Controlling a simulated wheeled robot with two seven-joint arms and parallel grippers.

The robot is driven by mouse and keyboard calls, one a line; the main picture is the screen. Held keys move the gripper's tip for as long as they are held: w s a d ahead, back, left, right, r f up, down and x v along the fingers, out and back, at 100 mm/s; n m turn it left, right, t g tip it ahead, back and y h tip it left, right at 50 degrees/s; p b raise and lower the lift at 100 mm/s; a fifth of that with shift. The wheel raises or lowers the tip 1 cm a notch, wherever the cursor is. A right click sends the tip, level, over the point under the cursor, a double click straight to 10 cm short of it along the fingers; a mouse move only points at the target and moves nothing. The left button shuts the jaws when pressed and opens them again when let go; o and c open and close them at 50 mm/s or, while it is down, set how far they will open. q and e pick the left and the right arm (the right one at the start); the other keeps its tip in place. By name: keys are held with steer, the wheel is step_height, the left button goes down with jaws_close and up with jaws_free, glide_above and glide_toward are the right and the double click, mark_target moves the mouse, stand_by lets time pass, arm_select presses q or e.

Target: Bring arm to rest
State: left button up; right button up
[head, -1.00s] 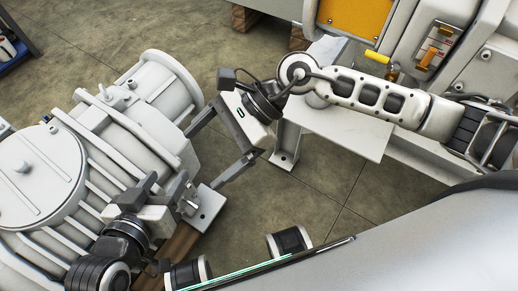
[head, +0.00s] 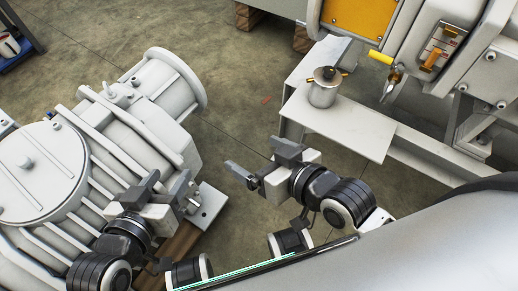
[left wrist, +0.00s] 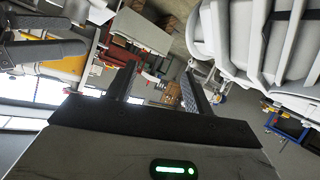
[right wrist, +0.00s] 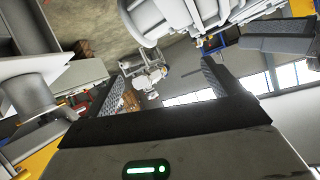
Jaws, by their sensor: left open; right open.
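My right gripper (head: 256,165) is open and empty in the middle of the head view, above the floor, between the vacuum pump and the bench. Its two fingers also show apart in the right wrist view (right wrist: 163,75). My left gripper (head: 172,187) is at the lower left of the head view, in front of the ribbed side of the white vacuum pump (head: 120,130). Its fingers show apart and empty in the left wrist view (left wrist: 157,85). I cannot tell whether it touches the pump.
A white bench (head: 345,128) at the upper right carries a small metal pot (head: 323,92) with a dark top. Behind it stands a white machine with an orange panel (head: 357,22) and a yellow handle (head: 380,57). Concrete floor (head: 245,90) lies clear between pump and bench.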

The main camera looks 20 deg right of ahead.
arm_select(q)
steer(key=s+a+r+y+p, duration=0.1)
steer(key=a+r+p, duration=0.1)
steer(key=r+p, duration=0.4)
steer(key=s+a+r+y+p, duration=0.1)
steer(key=a+r+p, duration=0.2)
steer(key=r+p, duration=0.4)
steer(key=p, duration=0.8)
steer(key=shift+r+n+g+y+p, duration=0.2)
steer(key=shift+n+g+y+p, duration=0.1)
steer(key=shift+n+g+y, duration=0.1)
arm_select(e)
steer(key=s+d+r+h, duration=0.1)
steer(key=d+r, duration=0.1)
steer(key=r, duration=0.4)
steer(key=s+d+r+h, duration=0.1)
steer(key=d+r, duration=0.2)
steer(key=r, duration=0.4)
steer(key=shift+r+m+g+h, duration=0.25)
steer(key=shift+m+g+h, duration=0.15)
